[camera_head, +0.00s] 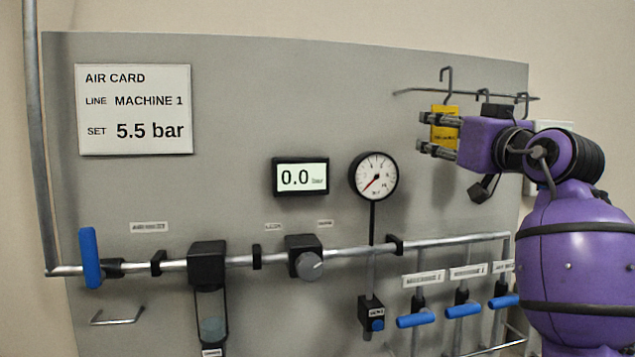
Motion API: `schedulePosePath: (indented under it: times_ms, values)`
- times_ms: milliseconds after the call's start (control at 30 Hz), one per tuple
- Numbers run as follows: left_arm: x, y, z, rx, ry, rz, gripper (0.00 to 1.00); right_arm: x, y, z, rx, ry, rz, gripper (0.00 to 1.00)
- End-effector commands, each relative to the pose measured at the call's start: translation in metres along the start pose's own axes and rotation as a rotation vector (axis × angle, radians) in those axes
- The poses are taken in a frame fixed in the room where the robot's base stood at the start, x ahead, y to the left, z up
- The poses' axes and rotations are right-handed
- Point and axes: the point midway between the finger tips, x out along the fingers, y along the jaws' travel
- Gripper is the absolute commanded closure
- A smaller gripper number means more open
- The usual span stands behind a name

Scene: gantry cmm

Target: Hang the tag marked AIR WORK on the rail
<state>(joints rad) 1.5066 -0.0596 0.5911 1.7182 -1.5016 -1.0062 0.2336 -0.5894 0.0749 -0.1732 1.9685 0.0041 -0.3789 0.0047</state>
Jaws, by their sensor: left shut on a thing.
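A yellow tag (445,134) with a wire hook on top is at the upper right of the panel; its print is too small to read. My left gripper (425,133), on the purple arm at the right of the picture, is shut on the tag, with its fingers pointing left. The thin metal rail (415,91) runs across the panel behind the hook. The top of the hook shows above the rail's line; I cannot tell whether it touches the rail. My right gripper is not in view.
A gauge (374,177) and a digital display (301,177) are left of and below the gripper. A pipe (340,251) with blue-handled valves (417,320) crosses below. A white card (134,110) is at upper left. The panel between card and rail is clear.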

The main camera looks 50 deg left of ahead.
Motion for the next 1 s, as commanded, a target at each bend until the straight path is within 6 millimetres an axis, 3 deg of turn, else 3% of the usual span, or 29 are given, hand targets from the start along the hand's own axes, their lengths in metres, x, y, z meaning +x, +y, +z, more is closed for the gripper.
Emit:
schedulePosePath:
  times_ms: [1000]
  values:
    - [-0.07, 0.0, -0.011, 0.0, 0.0, 0.001, 0.72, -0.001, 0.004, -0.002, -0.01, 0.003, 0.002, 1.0]
